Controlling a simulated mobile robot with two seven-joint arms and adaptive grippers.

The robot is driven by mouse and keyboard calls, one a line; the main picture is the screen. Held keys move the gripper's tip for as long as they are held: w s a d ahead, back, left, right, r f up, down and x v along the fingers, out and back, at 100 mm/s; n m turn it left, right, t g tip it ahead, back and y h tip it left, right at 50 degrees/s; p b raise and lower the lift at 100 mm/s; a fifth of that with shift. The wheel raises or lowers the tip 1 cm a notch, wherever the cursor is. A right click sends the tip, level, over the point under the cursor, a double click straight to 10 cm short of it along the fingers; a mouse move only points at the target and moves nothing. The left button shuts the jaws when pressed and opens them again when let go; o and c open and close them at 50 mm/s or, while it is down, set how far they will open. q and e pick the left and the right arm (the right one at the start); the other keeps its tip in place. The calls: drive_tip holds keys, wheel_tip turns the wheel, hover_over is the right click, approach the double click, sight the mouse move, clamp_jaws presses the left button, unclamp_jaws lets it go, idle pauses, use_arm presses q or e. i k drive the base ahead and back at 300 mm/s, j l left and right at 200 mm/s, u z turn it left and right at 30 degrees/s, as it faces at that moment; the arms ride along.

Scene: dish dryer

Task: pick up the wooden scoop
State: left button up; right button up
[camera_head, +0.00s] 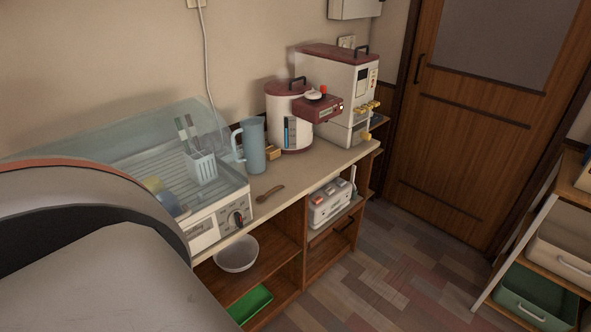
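The wooden scoop (269,194) is small and brown. A large grey and dark rounded shape fills the lower left and hides part of the counter and the dryer. Neither of my grippers shows in this view.
The dish dryer (205,235) with a clear cover stands left of the scoop. The blue pitcher (253,146) and a white and maroon pot (289,120) stand behind. Open shelves below hold a white bowl (237,256) and green tray (250,304).

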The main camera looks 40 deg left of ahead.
sight(261, 198)
drive_tip(key=i+u, duration=0.3)
drive_tip(key=i+l+u, duration=0.3)
drive_tip(key=i, duration=0.15)
drive_tip(key=i+l+u, duration=0.45)
drive_tip(key=u, duration=0.3)
drive_tip(key=i+l+u, duration=0.35)
drive_tip(key=u, duration=0.15)
drive_tip(key=i+l+u, duration=0.15)
drive_tip(key=l+u, duration=0.3)
drive_tip(key=i+l+u, duration=0.1)
drive_tip(key=l+u, duration=0.4)
drive_tip(key=i+j, duration=0.05)
